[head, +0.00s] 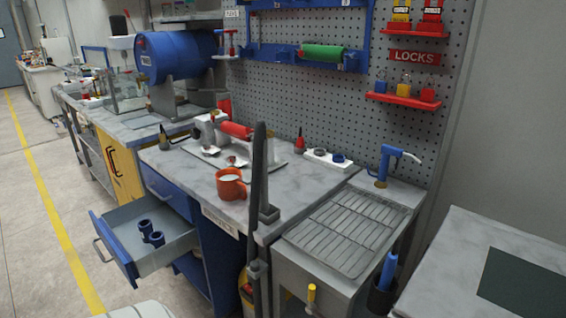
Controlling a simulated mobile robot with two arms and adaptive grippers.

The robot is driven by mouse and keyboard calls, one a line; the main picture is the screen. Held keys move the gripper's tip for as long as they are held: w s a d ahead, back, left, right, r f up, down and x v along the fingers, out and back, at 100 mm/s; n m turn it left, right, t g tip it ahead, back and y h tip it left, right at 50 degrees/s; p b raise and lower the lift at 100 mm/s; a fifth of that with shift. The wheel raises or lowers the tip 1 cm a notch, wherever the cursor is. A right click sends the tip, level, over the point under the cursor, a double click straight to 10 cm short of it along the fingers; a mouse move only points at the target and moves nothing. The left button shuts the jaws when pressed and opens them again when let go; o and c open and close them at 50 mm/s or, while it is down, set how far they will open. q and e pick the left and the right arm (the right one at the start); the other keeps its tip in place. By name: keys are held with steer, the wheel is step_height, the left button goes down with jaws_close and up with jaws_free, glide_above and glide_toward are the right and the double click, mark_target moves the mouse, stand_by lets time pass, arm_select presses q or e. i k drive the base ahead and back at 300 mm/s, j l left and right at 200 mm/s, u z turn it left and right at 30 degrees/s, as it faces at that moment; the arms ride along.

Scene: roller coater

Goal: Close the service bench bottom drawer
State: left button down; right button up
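The service bench has a grey marbled top (190,170) and a dark blue body. Its lower drawer (118,250) is pulled well out toward the left, with a blue front, a bar handle and a grey inside. Two dark blue ring-shaped parts (148,232) sit in it. The blue drawer above it (166,191) looks shut. Neither of my grippers is in view.
An orange mug (231,185) stands near the bench's front edge. A dark upright pole (257,190) stands in front of the bench. A ribbed drain sink (345,235) adjoins on the right. Open floor (35,240) with a yellow line lies left of the drawer.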

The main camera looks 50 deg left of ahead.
mark_target(118, 229)
steer(key=u, duration=2.8)
